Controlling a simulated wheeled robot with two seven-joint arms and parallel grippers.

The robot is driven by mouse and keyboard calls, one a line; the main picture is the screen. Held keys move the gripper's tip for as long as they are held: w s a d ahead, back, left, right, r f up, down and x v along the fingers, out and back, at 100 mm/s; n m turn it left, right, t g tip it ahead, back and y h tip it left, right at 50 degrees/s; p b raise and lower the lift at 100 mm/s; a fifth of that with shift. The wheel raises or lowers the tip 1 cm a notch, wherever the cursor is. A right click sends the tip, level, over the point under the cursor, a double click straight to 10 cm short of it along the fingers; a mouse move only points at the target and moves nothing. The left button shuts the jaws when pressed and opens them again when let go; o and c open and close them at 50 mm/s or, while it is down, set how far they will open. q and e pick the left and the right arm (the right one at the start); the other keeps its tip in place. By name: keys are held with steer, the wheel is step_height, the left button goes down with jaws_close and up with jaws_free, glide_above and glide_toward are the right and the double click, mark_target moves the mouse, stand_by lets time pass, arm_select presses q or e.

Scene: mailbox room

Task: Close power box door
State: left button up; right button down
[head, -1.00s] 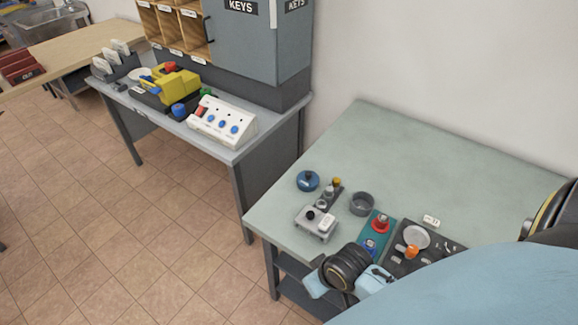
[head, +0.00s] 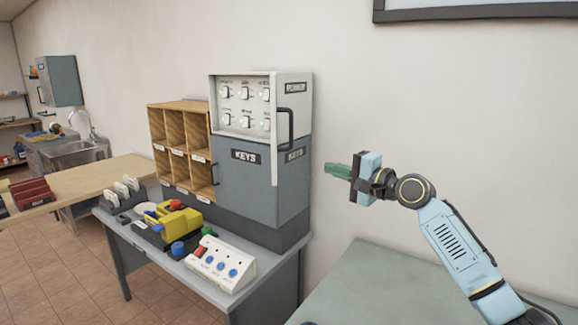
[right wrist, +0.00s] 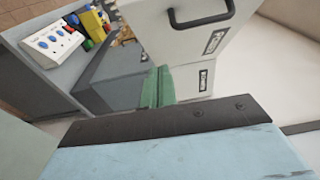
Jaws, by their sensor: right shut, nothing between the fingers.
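The power box (head: 243,105) is a light grey cabinet above the grey key cabinet. Its front is uncovered, showing a panel of several switches. Its white door (head: 293,100) stands open at the right side, swung out toward me, with a POWER label and a black handle (head: 286,130) on its outer face. My right gripper (head: 338,170), with green fingers, is shut and empty, right of the door and apart from it in the head view. In the right wrist view the fingers (right wrist: 158,88) show below the door (right wrist: 172,35) and its handle (right wrist: 205,20). My left gripper is out of view.
The key cabinet (head: 245,185) and wooden pigeonholes (head: 182,145) stand on a grey desk with a white button panel (head: 218,263) and a yellow device (head: 181,225). A pale green table (head: 375,290) is below my right arm.

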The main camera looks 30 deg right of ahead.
steer(key=a+p+x, duration=0.3)
steer(key=x, duration=0.9)
steer(key=shift+s+p, duration=0.25)
steer(key=shift+p, duration=0.05)
steer(key=shift+f, duration=0.1)
